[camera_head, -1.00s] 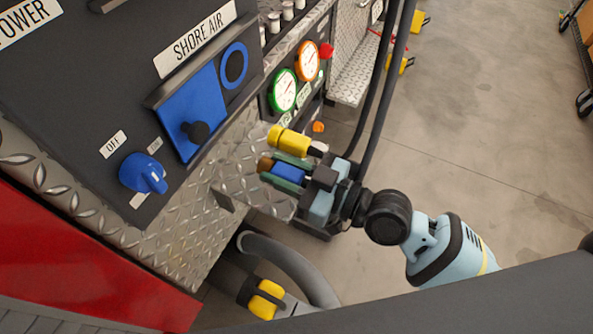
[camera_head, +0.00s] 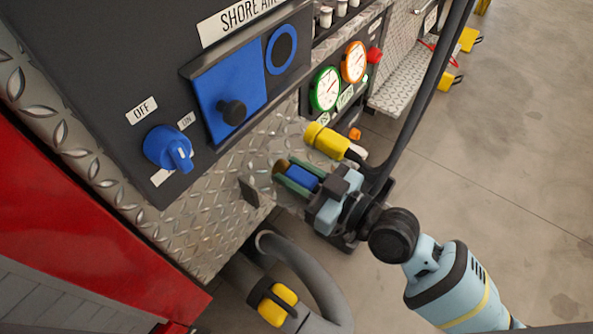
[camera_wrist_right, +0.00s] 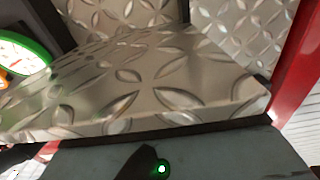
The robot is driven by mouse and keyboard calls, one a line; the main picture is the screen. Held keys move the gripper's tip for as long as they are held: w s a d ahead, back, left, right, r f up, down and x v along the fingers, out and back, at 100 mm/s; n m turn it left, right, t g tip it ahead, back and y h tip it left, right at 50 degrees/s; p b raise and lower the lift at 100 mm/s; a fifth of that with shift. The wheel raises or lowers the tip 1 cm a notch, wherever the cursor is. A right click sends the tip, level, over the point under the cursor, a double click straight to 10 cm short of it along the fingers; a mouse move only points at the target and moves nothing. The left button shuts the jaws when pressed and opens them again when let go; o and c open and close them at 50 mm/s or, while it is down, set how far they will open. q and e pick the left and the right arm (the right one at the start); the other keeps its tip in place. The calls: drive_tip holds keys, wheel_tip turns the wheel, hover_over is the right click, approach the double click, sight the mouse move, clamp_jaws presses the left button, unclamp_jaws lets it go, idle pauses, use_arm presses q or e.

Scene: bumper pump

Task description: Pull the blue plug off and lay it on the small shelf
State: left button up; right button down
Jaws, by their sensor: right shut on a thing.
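The blue plug (camera_head: 301,177), with a brass-coloured tip, is between the greenish fingers of my right gripper (camera_head: 293,176). The gripper is shut on it, and the tip points to the left. The plug is off the panel and over or beside the small diamond-plate shelf (camera_head: 267,168). I cannot tell whether it touches the shelf. The shelf fills much of the right wrist view (camera_wrist_right: 150,85), where the plug and fingertips do not show clearly. My left gripper is not in view.
A yellow plug (camera_head: 327,142) with a black cable is just behind my right gripper. The dark panel carries a blue knob (camera_head: 168,148) and a blue plate (camera_head: 229,103). A grey hose (camera_head: 305,265) with a yellow handle is below. Floor at right is open.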

sight(315, 187)
drive_tip(key=c, duration=1)
unclamp_jaws()
drive_tip(key=shift+s+d+f, duration=0.1)
drive_tip(key=shift+s+d, duration=0.25)
drive_tip(key=shift+d, duration=0.15)
drive_tip(key=b+v, duration=0.1)
drive_tip(key=v, duration=0.4)
drive_tip(key=shift+s+d, duration=0.2)
drive_tip(key=shift+d, duration=0.05)
drive_tip(key=shift+s+d, duration=0.3)
drive_tip(key=shift+d, duration=0.15)
